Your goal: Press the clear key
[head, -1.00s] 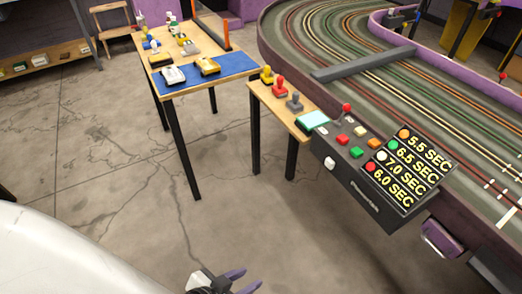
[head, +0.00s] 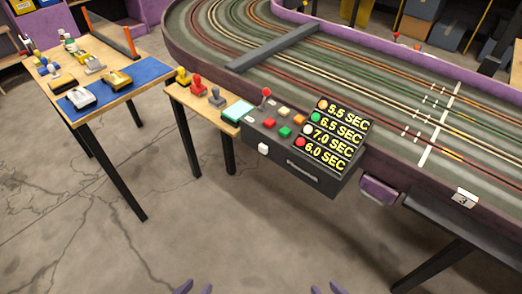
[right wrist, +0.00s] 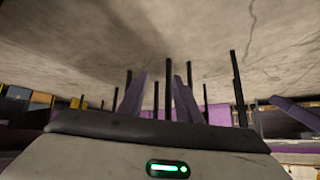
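A dark control box (head: 290,165) is fixed to the near edge of the slot track. Its top carries a red-knobbed lever (head: 266,93), a red key (head: 269,123), a green key (head: 285,132), a cream key (head: 284,112) and an orange key (head: 299,119). A white key (head: 263,149) sits at its front left. No readable label shows which is the clear key. My left gripper (head: 195,288) and right gripper (head: 329,287) show only purple fingertips at the bottom edge, apart and empty, well below the box. The right wrist view shows the right fingers (right wrist: 158,100) spread.
A display (head: 335,135) on the box lists times beside coloured lamps. A wooden side table (head: 190,100) with stamps and a pale green pad (head: 238,111) adjoins it. A table with a blue mat (head: 135,78) and toy cars stands left. Concrete floor in front is clear.

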